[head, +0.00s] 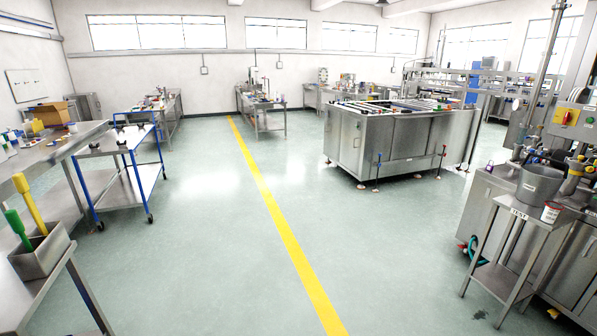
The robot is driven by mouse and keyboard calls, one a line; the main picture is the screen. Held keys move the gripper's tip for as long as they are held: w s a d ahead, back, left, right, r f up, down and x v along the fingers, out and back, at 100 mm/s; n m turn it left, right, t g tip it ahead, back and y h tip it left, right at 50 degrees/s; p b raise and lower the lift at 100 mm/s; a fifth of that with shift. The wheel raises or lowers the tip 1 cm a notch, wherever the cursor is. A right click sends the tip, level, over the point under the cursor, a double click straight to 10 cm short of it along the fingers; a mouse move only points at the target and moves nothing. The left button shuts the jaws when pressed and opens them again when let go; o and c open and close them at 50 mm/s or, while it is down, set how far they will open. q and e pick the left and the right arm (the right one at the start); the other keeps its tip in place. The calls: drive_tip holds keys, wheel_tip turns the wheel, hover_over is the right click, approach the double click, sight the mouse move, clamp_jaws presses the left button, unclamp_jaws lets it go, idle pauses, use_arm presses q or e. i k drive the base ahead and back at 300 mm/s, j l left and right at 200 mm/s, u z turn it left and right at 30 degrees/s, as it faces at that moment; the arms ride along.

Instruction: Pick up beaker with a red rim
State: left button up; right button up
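A small white beaker with a red rim (551,212) stands upright at the right of the head view. It is on a small steel side table (518,208), near the table's right end.
A steel machine with pipes and a yellow control box (572,117) stands behind the small table. A large steel tank (398,142) is at centre right. A blue-framed cart (112,150) and benches line the left. The green floor around the yellow line (262,190) is clear.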

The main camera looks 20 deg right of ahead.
sight(551, 211)
drive_tip(key=i+z, duration=0.35)
drive_tip(key=i, duration=0.15)
drive_tip(key=i+z, duration=0.4)
drive_tip(key=i+j+z, duration=0.35)
drive_tip(key=i, duration=0.15)
drive_tip(key=i+l+z, duration=0.2)
drive_tip(key=i+z, duration=0.2)
drive_tip(key=i+l+z, duration=0.1)
drive_tip(key=i+z, duration=0.7)
drive_tip(key=i+l+u, duration=0.25)
drive_tip(key=i, duration=0.4)
drive_tip(key=i+l+u, duration=0.25)
drive_tip(key=i+l, duration=0.25)
drive_tip(key=i, duration=0.1)
